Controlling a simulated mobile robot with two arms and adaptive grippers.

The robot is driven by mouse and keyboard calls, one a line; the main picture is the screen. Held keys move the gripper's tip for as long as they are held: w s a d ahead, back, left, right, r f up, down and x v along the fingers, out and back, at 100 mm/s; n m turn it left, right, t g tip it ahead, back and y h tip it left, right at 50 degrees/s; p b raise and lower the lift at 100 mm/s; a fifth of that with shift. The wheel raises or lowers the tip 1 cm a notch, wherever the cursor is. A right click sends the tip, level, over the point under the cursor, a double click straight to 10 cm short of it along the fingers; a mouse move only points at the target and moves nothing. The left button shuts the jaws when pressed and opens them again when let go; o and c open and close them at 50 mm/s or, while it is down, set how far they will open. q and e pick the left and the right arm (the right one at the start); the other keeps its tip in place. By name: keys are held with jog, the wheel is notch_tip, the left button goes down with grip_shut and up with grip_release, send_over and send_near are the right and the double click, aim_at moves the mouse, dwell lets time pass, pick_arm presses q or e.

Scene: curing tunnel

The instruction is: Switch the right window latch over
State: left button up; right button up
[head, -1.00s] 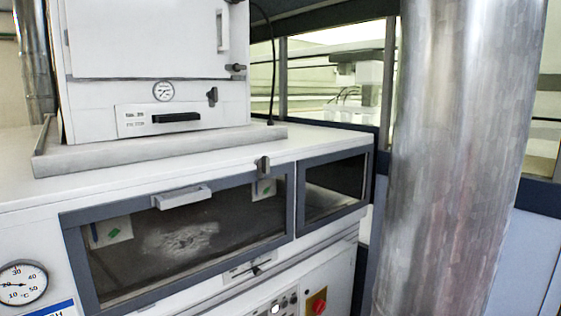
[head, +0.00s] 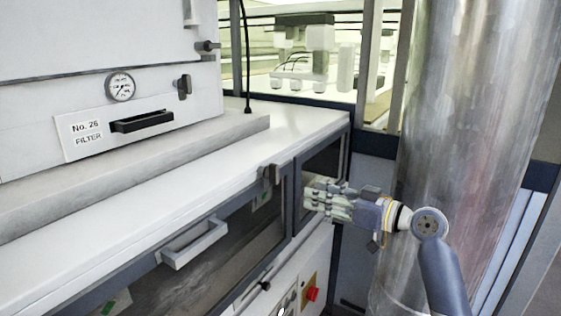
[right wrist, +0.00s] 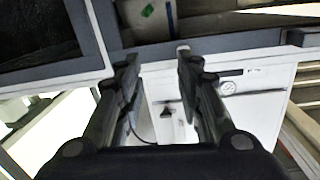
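The window latch (head: 268,174) is a small dark grey piece on the top edge of the frame, near the joint between the large front window (head: 215,262) and the smaller right window (head: 322,165). My right gripper (head: 308,197) comes in from the right, in front of the small window, to the right of the latch and apart from it. The right wrist view shows its two dark fingers (right wrist: 157,58) spread with nothing between them, pointing towards the window frame. I cannot make out the latch there. My left gripper is out of view.
A pale pull handle (head: 192,245) juts from the large window. A thick metal duct (head: 470,130) stands close behind my right arm. A red knob (head: 312,294) sits below the small window. The white worktop (head: 300,125) above the windows is clear along its front.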

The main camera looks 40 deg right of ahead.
jog(key=n+y, duration=0.2)
send_near(278, 170)
jog(key=p+x, duration=0.2)
jog(key=x, duration=0.1)
jog(key=p+x, duration=0.1)
jog(key=x, duration=0.1)
jog(key=shift+a+r+p, duration=0.1)
jog(key=shift+r+p, duration=0.3)
jog(key=w, duration=0.1)
jog(key=w+a+p, duration=0.1)
jog(key=w, duration=0.1)
jog(key=shift+w+a+f+h, duration=0.15)
jog(key=shift+a+h, duration=0.05)
jog(key=shift+h, duration=0.1)
jog(key=shift+w+a+f+p, duration=0.1)
jog(key=shift+w+f+p, duration=0.05)
jog(key=shift+w+p, duration=0.2)
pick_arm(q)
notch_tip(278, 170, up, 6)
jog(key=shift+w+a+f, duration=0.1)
pick_arm(e)
jog(key=shift+c, duration=0.3)
grip_shut()
